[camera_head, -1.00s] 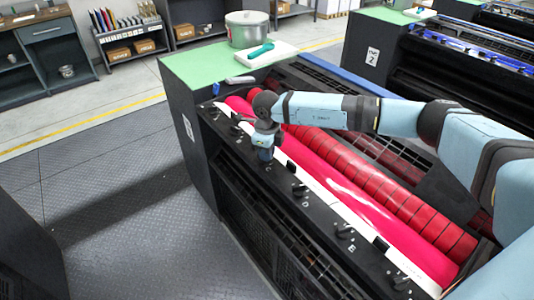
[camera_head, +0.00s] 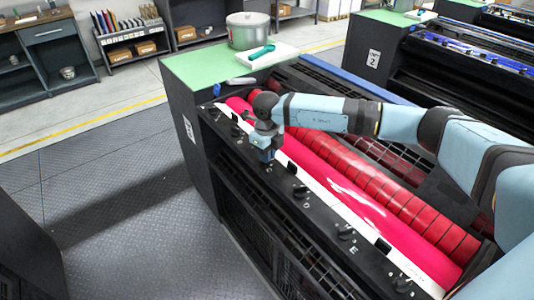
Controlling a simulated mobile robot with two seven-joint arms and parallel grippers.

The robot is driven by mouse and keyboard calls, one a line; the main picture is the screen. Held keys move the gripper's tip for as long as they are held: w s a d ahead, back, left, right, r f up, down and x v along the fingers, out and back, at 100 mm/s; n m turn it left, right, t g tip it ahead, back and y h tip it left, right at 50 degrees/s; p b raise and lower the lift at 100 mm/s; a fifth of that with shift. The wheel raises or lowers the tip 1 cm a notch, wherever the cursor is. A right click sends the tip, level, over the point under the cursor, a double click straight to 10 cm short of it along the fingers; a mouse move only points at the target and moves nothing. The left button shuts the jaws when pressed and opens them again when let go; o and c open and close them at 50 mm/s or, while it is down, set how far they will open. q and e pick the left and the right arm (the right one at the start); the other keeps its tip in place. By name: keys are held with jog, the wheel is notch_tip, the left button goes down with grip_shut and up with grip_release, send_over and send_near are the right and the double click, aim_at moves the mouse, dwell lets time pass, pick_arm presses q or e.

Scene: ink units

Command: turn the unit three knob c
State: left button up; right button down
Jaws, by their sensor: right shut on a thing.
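The near ink unit has a black control rail (camera_head: 325,219) with a row of dark knobs along its front edge. My right gripper (camera_head: 268,160) points down over this rail and is shut on a knob. It hides most of that knob, so I cannot tell its angle. The knob marked D (camera_head: 301,192) is the first one nearer to me, and the knob marked E (camera_head: 346,233) follows it. The held knob's place before D fits knob c. Another knob (camera_head: 237,131) shows beyond the gripper. My left gripper is out of view.
Red ink rollers (camera_head: 385,198) run beside the rail, under my right arm. A green top (camera_head: 196,68) at the unit's far end carries a metal pot (camera_head: 247,31) and a white tray (camera_head: 272,56) with a teal tool. The floor at left is clear.

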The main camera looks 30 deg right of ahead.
jog(key=c, duration=1.2)
grip_release()
notch_tip(320, 180, up, 14)
jog(key=shift+f+b, duration=0.1)
jog(key=shift+b, duration=0.8)
